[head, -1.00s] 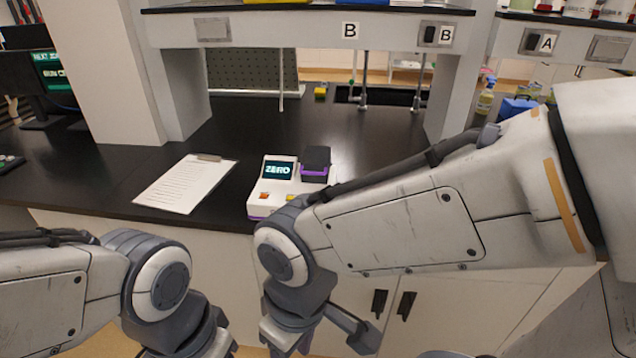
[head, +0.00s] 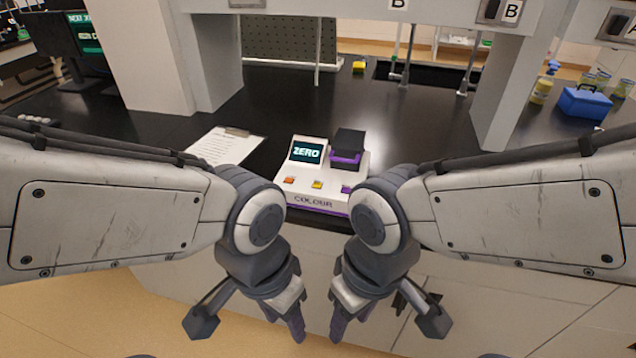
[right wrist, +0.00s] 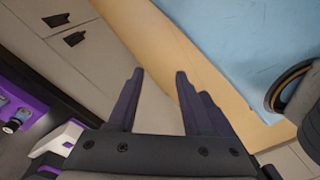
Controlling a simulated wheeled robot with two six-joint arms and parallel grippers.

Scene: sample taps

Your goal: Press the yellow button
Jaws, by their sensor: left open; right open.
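The yellow button (head: 317,185) is the middle one of three small buttons on the sloped front of a white and purple device (head: 313,201) marked COLOUR. An orange button (head: 289,181) is to its left and a third button (head: 346,189) to its right, close to my right arm. The device's screen (head: 306,151) reads ZERO. My left gripper (head: 297,328) and right gripper (head: 338,328) hang below the device, in front of the bench, apart from the buttons. In the right wrist view the right jaws (right wrist: 157,85) are open and empty.
The device stands near the front edge of the black bench (head: 290,98). A clipboard with paper (head: 222,148) lies to its left, and a black block (head: 349,142) sits on its back right. White shelf supports (head: 145,60) rise behind. A blue box (head: 585,103) is far right.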

